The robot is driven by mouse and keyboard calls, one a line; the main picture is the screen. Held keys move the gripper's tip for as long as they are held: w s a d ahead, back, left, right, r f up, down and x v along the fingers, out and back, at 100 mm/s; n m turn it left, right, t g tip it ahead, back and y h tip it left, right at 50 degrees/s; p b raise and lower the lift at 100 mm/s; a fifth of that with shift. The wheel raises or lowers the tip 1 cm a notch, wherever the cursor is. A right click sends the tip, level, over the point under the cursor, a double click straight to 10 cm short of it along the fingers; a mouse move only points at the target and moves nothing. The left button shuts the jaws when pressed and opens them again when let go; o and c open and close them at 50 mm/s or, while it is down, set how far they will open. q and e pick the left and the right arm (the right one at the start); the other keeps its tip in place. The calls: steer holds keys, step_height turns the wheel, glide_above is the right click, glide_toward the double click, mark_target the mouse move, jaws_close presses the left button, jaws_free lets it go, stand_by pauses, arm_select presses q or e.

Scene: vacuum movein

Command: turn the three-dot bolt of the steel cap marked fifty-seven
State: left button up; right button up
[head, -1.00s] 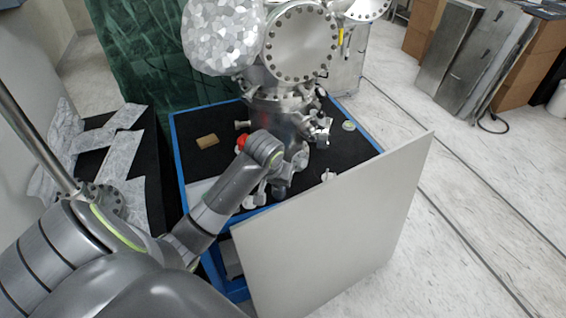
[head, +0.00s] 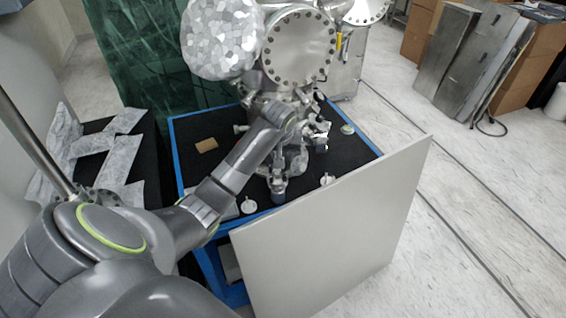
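A steel vacuum chamber stands on the black-topped table. A large round steel cap (head: 299,46) with a ring of bolts faces me near its top. A second round steel cap (head: 362,10) is partly cut off at the top edge. I cannot read a number or dot marks on either cap. My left arm comes in from the left and reaches across the table to the chamber's lower body, well below the large cap. Its gripper is hidden or cannot be told apart from the chamber's fittings. My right gripper is not in view.
The black table (head: 185,130) has a blue frame. A tan block (head: 206,145) and small white parts (head: 249,205) lie on it. A grey panel (head: 335,230) stands at its front right. A foil-like ball (head: 222,38) sits left of the large cap.

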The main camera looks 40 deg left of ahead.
mark_target(271, 179)
arm_select(q)
steer(key=x, duration=0.8)
steer(key=shift+w+f+p, duration=0.1)
steer(key=shift+f+p, duration=0.15)
steer(key=shift+p, duration=0.05)
jaws_close()
